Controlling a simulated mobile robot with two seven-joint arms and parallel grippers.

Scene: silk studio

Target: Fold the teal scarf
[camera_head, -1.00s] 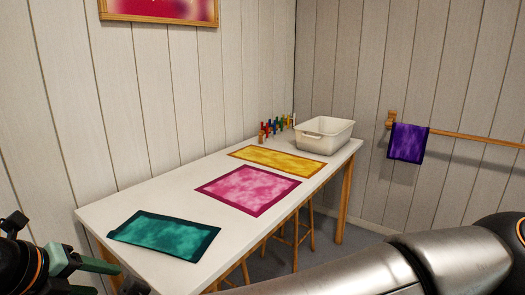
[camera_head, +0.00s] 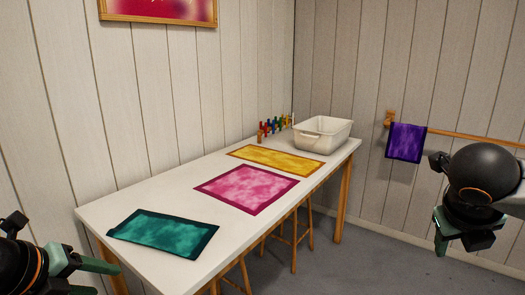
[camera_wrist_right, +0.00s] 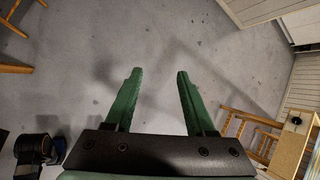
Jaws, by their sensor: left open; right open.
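The teal scarf (camera_head: 166,235) lies flat at the near left end of the white table, as a wide rectangle with a dark border. I cannot tell whether it is in one layer or doubled. My left gripper (camera_head: 108,281) is open at the lower left corner of the head view, in front of the table's near end and apart from the scarf. My right gripper (camera_head: 459,245) hangs at the right, over the floor and well away from the table. The right wrist view shows its green fingers (camera_wrist_right: 158,73) open with nothing between them.
A pink scarf (camera_head: 246,188) and a yellow scarf (camera_head: 275,159) lie farther along the table (camera_head: 150,192). A white basin (camera_head: 324,134) and several coloured bottles (camera_head: 272,127) stand at its far end. A purple scarf (camera_head: 406,142) hangs on a wall rail. Stools (camera_head: 293,240) stand below the table.

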